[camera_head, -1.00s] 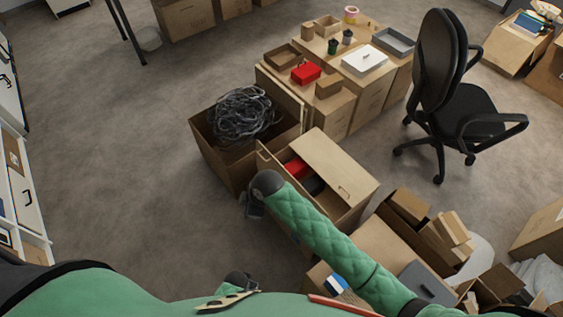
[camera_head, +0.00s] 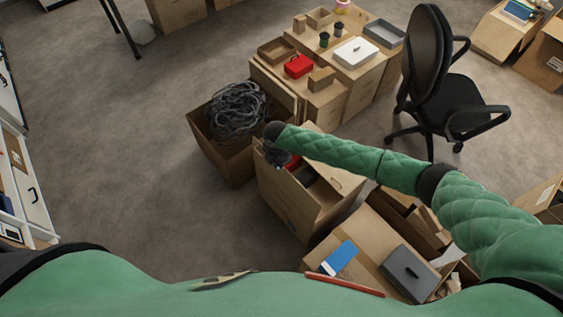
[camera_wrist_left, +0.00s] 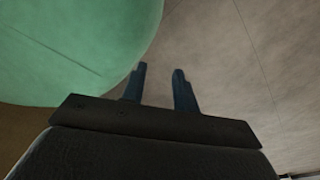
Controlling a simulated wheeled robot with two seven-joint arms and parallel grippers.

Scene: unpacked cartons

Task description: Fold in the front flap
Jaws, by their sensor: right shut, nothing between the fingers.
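An open brown carton (camera_head: 283,207) stands in the middle of the head view, with a red item (camera_head: 293,162) and dark things inside. A wide light flap (camera_head: 340,178) lies over its right part. My right gripper (camera_head: 275,156) is shut and empty at the carton's far left corner, over the rim; whether it touches a flap I cannot tell. The gripper and arm hide part of the carton's far side, and I cannot make out the front flap clearly. My left gripper (camera_wrist_left: 159,72) is open and empty over bare floor in the left wrist view.
An office chair (camera_head: 440,90) stands right. A carton with a grey case (camera_head: 409,273) is close in front. Floor at left is free.

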